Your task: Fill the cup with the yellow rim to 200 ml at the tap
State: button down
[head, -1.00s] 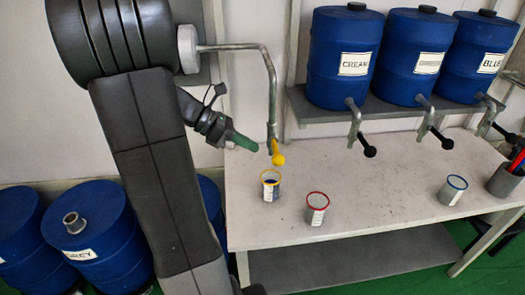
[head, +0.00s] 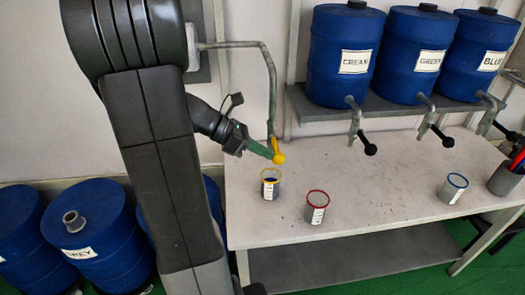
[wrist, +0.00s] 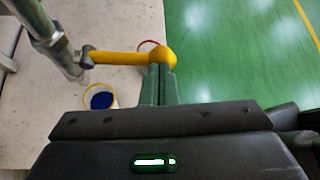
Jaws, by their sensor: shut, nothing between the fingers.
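The cup with the yellow rim (head: 270,188) stands upright on the table below the tap (head: 270,110) with the yellow lever (head: 279,157). Blue shows inside the cup, also in the wrist view (wrist: 101,99); its level against the scale is too small to read. My gripper (head: 272,153) has green fingers, shut and empty, with their tips at the lever's round knob. In the wrist view the fingers (wrist: 158,82) end right at the yellow knob (wrist: 162,56); I cannot tell whether they touch it. No stream of liquid is clearly visible.
A red-rimmed cup (head: 316,207) stands right of the yellow-rimmed one, and a blue-rimmed cup (head: 453,188) farther right. Labelled blue drums (head: 344,85) with black-handled taps sit on the shelf. A grey holder (head: 505,181) stands at the table's right end. The table (head: 380,205) is otherwise clear.

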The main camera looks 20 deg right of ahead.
notch_tip(320, 180, down, 3)
jog(key=m+t+b, duration=0.2)
jog(key=b, duration=0.3)
jog(key=shift+s+f+t, duration=0.1)
jog(key=shift+s+t, duration=0.05)
jog(key=shift+t, duration=0.15)
dwell(2.8)
jog(key=shift+r+p, duration=0.75)
jog(key=shift+r, duration=0.1)
jog(key=shift+a, duration=0.1)
